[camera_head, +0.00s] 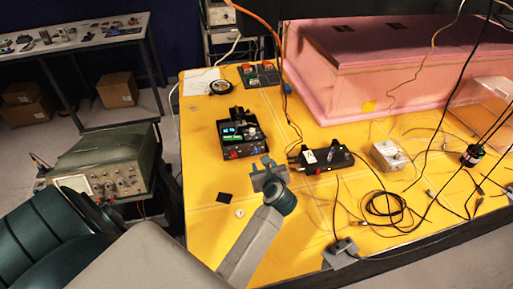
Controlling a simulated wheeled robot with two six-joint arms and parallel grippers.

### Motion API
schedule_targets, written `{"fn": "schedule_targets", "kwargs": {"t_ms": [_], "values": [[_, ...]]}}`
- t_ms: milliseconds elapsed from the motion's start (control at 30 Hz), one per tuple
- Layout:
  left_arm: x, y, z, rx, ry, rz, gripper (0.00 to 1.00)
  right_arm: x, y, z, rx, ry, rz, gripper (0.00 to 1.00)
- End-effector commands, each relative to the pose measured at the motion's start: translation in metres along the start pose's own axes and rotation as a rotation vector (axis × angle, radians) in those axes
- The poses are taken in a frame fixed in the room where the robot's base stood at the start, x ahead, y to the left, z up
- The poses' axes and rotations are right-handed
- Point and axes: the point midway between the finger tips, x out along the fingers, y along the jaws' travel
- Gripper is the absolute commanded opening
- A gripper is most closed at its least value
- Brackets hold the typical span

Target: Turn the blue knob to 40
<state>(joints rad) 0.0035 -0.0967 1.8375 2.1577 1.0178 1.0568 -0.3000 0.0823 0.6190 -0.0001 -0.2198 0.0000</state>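A small black instrument box (240,137) stands on the yellow table, with a lit display (231,129) and a row of small knobs along its front edge. A red knob (233,154) shows near the front left. A small bluish knob (256,149) seems to sit near the front right; its setting is too small to read. My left gripper (266,168) is just in front of the box's front right corner, apart from the knobs as far as I can tell. I cannot tell whether its fingers are open or shut. My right gripper is not in view.
A black device (327,157) with cables stands right of my gripper, with a grey metal box (388,154) beyond it. Coiled black cables (384,207) lie at the right. A pink foam enclosure (375,65) fills the back. The yellow table left of my gripper is mostly clear.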

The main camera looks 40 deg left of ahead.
Motion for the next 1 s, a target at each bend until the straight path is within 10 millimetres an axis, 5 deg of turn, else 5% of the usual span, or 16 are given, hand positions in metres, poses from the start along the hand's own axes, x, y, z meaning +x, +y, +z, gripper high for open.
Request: {"fn": "schedule_targets", "kwargs": {"t_ms": [167,500,1000], "values": [[0.029,0.000,0.005,0.006,-0.003,0.001,0.43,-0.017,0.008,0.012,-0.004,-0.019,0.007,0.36],[0.084,0.000,0.003,0.004,-0.001,0.002,0.43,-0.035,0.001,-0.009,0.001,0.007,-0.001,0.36],[0.099,0.001,0.001,0.000,-0.001,0.001,0.43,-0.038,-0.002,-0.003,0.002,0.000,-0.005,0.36]]}}
